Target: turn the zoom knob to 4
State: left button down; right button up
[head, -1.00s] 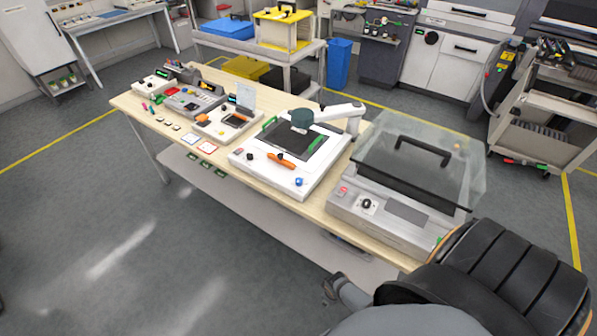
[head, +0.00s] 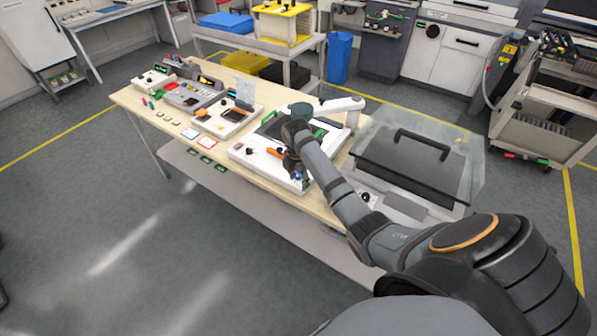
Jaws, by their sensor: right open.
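The white inspection unit (head: 240,152) stands on the bench, with a dark plate and an overhead camera arm (head: 340,104). A small dark knob (head: 250,153) sits on its front left. A blue knob (head: 299,176) at its front right is mostly hidden by my right gripper. I cannot read a label or scale, so I cannot tell which knob is the zoom knob. My right gripper (head: 294,171) is open, pointing down over the unit's front right, close to the blue knob; I cannot tell if it touches. An orange handle (head: 275,151) shows beside it. My left gripper is out of view.
A machine with a clear lid (head: 430,140) stands right of the unit, under and beside my right arm. Smaller devices (head: 190,95) fill the bench's left end. The wooden bench strip (head: 245,172) in front of the unit is clear.

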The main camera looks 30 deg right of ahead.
aim_at(298, 176)
jog(key=w+d+r+n+y, duration=0.1)
jog(key=w+d+r+n, duration=0.35)
jog(key=r+n, duration=0.2)
jog(key=shift+g, duration=0.4)
jog(key=f, duration=0.6)
jog(key=a+f, duration=0.1)
jog(key=f, duration=0.3)
jog(key=shift+w, duration=0.4)
jog(key=shift+m, duration=0.25)
grip_shut()
